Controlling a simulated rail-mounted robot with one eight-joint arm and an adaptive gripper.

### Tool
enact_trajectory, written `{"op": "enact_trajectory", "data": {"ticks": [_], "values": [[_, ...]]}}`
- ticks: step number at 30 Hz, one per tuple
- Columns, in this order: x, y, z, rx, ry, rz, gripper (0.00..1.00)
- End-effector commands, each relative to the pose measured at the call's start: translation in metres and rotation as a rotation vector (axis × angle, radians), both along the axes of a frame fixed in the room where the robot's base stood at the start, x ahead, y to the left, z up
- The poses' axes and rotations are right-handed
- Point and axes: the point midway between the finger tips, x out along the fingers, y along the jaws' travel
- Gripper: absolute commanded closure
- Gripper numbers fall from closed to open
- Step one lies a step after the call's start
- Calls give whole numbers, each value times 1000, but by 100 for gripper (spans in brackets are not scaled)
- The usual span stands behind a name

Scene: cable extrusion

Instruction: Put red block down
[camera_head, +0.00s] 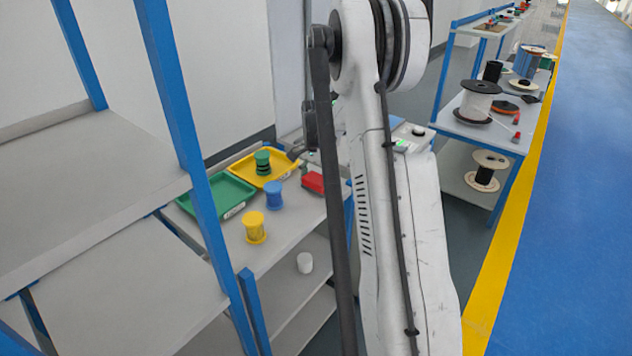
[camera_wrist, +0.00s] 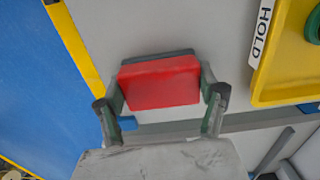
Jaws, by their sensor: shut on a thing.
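The red block (camera_wrist: 160,82) sits between the two fingers of my gripper (camera_wrist: 162,88) in the wrist view, and the gripper is shut on it. In the head view the red block (camera_head: 312,181) shows at the right end of the grey tabletop (camera_head: 285,225), just left of my white arm. I cannot tell whether its underside touches the tabletop. My arm hides much of the area around the gripper in the head view.
A yellow tray (camera_head: 242,165) holds a green spool (camera_head: 262,162); a green tray (camera_head: 213,201) lies left of it. A blue spool (camera_head: 274,196) and a yellow spool (camera_head: 254,228) stand in front. Blue rack posts (camera_head: 185,110) rise at left. A white cylinder (camera_head: 304,262) stands below.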

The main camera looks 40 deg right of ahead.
Motion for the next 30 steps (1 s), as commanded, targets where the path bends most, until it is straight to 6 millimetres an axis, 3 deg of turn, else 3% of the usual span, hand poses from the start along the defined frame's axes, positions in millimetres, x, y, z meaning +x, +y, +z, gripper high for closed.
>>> {"op": "enact_trajectory", "data": {"ticks": [2, 3, 7, 19, 30], "values": [[0, 0, -3, 0, 0, 0, 62], [0, 0, -4, 0, 0, 0, 28], [0, 0, -3, 0, 0, 0, 10], [0, 0, 4, 0, 0, 0, 10], [0, 0, 73, 0, 0, 0, 10]]}}
